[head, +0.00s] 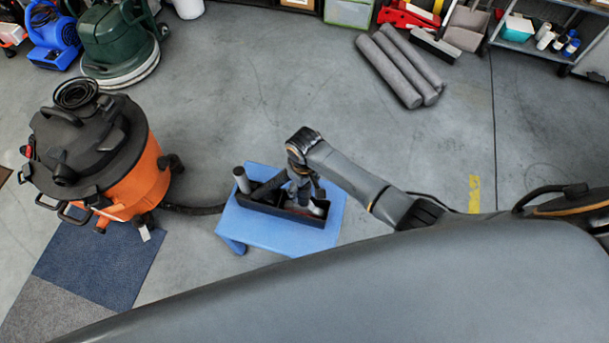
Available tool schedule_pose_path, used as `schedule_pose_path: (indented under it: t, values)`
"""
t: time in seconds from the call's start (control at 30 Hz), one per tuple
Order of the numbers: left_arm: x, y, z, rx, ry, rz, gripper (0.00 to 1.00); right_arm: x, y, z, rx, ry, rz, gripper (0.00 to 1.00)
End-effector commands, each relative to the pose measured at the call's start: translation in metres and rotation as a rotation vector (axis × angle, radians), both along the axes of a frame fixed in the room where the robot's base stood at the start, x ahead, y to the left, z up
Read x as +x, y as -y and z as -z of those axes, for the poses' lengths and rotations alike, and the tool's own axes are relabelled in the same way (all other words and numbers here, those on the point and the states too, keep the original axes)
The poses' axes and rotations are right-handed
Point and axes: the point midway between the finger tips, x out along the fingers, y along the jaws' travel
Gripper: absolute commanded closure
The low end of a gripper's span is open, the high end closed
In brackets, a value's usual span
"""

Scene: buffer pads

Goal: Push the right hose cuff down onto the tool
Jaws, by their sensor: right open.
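A black open tray (287,214) sits on a small blue stool (265,236). A grey cylinder (241,180) stands upright at the tray's left end, and a dark tube-like piece (269,186) lies slanted beside it. My right gripper (303,192) points down over the right half of the tray. It is open, with small parts below and around it. A pale rounded part (318,208) shows at the tray's right end. I cannot tell which part is the right hose cuff or the tool; my gripper hides much there. My left gripper is not in view.
An orange and black vacuum (148,178) stands left of the stool, and its black hose (195,210) runs to the stool's left side. Grey foam rolls (390,75) lie on the floor at the back. The floor between them and the stool is clear.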

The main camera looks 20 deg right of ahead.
Motion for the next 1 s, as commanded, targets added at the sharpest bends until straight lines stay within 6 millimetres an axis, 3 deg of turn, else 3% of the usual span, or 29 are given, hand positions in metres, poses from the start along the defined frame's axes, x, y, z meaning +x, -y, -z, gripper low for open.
schedule_pose_path:
  t: [0.3,0.57,0.87,0.97,1.0]
  values:
    - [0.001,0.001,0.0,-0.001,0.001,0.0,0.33,0.0,0.0,-0.068,0.002,0.004,-0.001,0.33]
    - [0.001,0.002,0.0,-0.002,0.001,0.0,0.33,0.0,0.0,-0.098,0.0,0.001,0.0,0.33]
    - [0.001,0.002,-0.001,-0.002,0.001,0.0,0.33,-0.002,0.001,-0.095,0.002,-0.001,0.008,0.33]
    - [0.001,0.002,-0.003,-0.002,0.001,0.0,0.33,-0.007,0.005,-0.07,0.016,-0.001,0.039,0.33]
    - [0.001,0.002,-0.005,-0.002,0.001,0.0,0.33,-0.011,0.008,-0.053,0.024,0.0,0.058,0.33]
